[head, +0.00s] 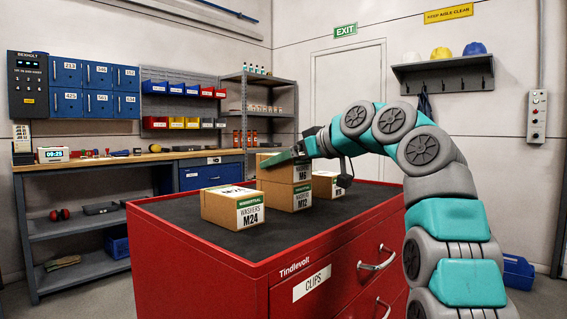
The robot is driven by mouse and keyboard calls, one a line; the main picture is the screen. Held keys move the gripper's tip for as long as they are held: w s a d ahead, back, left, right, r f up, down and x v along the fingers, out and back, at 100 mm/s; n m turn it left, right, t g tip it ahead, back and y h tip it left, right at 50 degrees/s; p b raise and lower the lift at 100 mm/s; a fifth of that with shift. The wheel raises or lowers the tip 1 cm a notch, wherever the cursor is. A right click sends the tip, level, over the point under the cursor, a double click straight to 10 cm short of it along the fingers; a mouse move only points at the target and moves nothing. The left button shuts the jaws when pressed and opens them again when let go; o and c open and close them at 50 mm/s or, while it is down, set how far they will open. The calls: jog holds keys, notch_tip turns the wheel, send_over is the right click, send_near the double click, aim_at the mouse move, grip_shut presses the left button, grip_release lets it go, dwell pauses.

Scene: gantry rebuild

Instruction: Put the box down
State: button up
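A brown cardboard box marked M6 or M8 (280,174) is directly above a box marked Washers M12 (282,195) on the red cabinet's dark top. The two look stacked, but I cannot tell whether they touch fully. My gripper (288,158), with a teal part, is at the upper box's top and overlaps its upper edge. Its fingertips are not clear, so I cannot tell whether it is shut on the box. A Washers M24 box (225,207) stands in front to the left. Another box (325,186) stands behind to the right, partly covered.
The red Tindlevolt cabinet (215,262) has bare mat (335,218) at front right and along the left edge. A workbench (125,158) and shelving (262,130) stand behind. My arm spans the right side.

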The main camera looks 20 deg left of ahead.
jog(key=shift+o, duration=0.3)
jog(key=shift+r, duration=0.1)
jog(key=shift+r, duration=0.15)
jog(key=v, duration=1.2)
jog(key=shift+b, duration=0.3)
dwell(0.5)
